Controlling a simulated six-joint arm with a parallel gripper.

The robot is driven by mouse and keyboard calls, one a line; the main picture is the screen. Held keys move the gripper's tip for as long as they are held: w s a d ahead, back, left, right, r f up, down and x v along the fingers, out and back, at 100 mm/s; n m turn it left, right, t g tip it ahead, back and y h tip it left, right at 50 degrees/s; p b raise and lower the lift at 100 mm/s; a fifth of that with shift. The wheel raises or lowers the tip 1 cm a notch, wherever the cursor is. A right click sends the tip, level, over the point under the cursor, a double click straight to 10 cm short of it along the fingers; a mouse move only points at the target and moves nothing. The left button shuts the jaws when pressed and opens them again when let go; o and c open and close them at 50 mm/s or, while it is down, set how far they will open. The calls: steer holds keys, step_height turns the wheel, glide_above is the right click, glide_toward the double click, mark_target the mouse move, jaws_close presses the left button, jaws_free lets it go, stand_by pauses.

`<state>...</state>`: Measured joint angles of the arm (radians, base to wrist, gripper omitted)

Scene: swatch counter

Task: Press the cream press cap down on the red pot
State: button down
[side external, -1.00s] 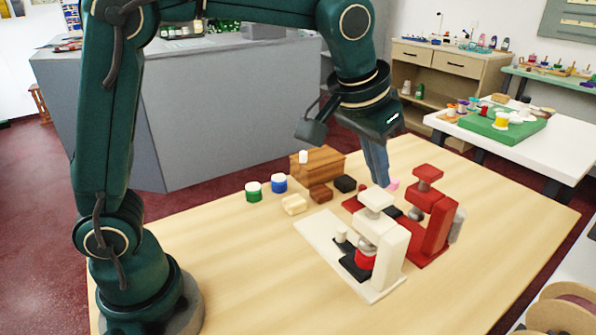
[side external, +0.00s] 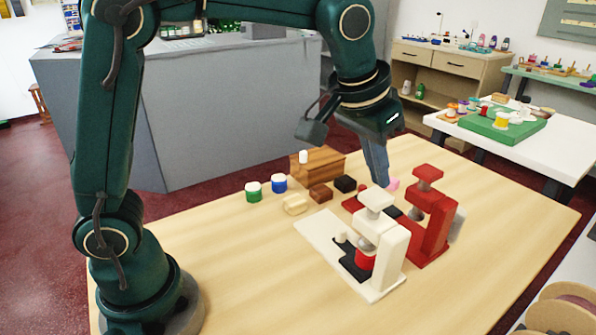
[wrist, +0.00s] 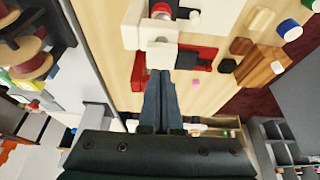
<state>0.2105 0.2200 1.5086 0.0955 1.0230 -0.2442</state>
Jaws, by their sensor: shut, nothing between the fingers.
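The cream press (side external: 392,262) stands upright on its white base near the front of the table. Its cream press cap (side external: 376,199) is on top, above a grey stem. The red pot (side external: 365,259) sits beneath the stem on a dark plate, partly hidden by the press. My gripper (side external: 381,184) is shut and empty, pointing down, with its fingertips at the back edge of the cap in the side view. In the wrist view the fingertips (wrist: 161,72) meet the edge of the cream cap (wrist: 162,54); I cannot tell whether they touch it.
A red press (side external: 430,230) stands close behind and to the right of the cream one. Green (side external: 253,191) and blue (side external: 279,183) pots, small blocks and a wooden box (side external: 325,165) lie to the left. The front left of the table is clear.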

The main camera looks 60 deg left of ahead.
steer(key=shift+f, duration=1.3)
stand_by(0.5)
steer(key=shift+r, duration=4.05)
steer(key=s+a+r+n+t, duration=0.1)
steer(key=s+a, duration=0.1)
steer(key=s, duration=0.3)
steer(key=s+a+r, duration=0.1)
steer(key=s+a, duration=0.2)
steer(key=s, duration=0.1)
steer(key=s+f+m, duration=0.1)
steer(key=s+f, duration=0.7)
steer(key=f, duration=0.2)
steer(key=shift+s+a, duration=0.2)
steer(key=shift+s, duration=0.15)
